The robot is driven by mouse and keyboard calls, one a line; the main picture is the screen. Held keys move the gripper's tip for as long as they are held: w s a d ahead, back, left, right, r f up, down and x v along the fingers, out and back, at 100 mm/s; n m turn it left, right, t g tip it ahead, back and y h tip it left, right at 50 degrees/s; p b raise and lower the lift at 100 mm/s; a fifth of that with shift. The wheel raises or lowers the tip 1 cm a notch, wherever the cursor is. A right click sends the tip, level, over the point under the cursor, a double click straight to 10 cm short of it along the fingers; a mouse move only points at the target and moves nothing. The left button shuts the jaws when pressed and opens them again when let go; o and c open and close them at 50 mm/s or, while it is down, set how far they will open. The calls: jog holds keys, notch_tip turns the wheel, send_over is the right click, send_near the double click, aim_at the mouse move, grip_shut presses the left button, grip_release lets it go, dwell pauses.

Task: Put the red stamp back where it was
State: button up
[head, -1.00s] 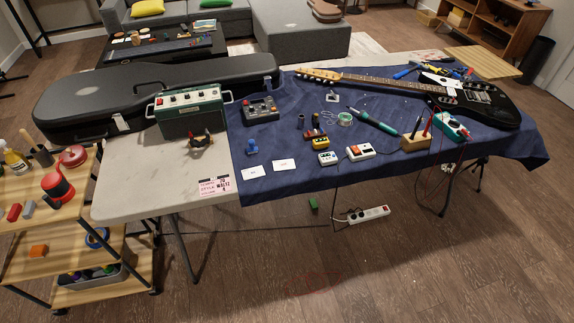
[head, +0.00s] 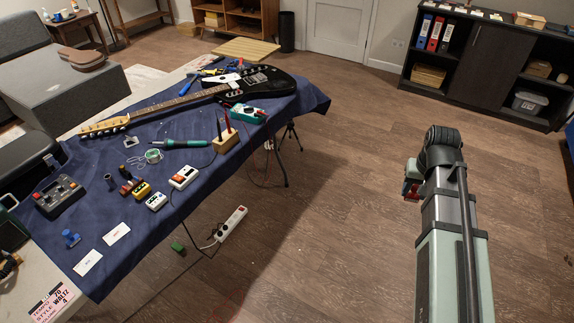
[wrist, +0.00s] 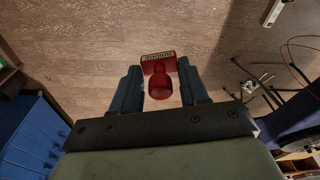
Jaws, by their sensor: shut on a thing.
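The red stamp (wrist: 160,82) is in my gripper (wrist: 159,84) in the wrist view, between the two fingers. It has a round red knob and a red block with a pale lettered label, too small to read surely. In the head view my gripper (head: 411,185) is at the right, over the open floor and well away from the table; a bit of the red stamp (head: 411,189) shows there, partly hidden by my arm. A blue stamp (head: 71,239) stands on the blue cloth (head: 135,200) near two white cards (head: 87,262) (head: 116,233).
The cloth-covered table at left holds a black guitar (head: 240,80), a soldering iron (head: 180,143), several small pedals (head: 184,177) and a wooden tool block (head: 225,141). A power strip (head: 231,224) lies on the floor. A dark cabinet (head: 475,65) stands at the back right.

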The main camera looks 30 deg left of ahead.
jog(key=s+a+n, duration=0.2)
jog(key=s+a, duration=0.4)
jog(key=a, duration=0.7)
jog(key=s+a+n, duration=0.3)
jog(key=s+a, duration=0.2)
jog(key=a, duration=0.7)
jog(key=s+a+n, duration=0.2)
jog(key=s+a, duration=0.4)
jog(key=a, duration=0.7)
jog(key=s+a+n+g, duration=0.2)
jog(key=s+a+n, duration=0.6)
jog(key=s+a, duration=2.5)
jog(key=a+n, duration=0.2)
jog(key=a, duration=1)
jog(key=shift+w+d+f+n+y, duration=0.15)
jog(key=shift+f+n, duration=0.3)
jog(key=shift+f, duration=1.1)
jog(key=shift+f+n+y, duration=0.1)
jog(key=shift+f+n, duration=0.4)
jog(key=shift+f, duration=1)
jog(key=shift+w+d+f+n+y, duration=0.15)
jog(key=shift+f+n, duration=0.3)
jog(key=shift+f, duration=1.1)
jog(key=shift+s+a+f, duration=0.1)
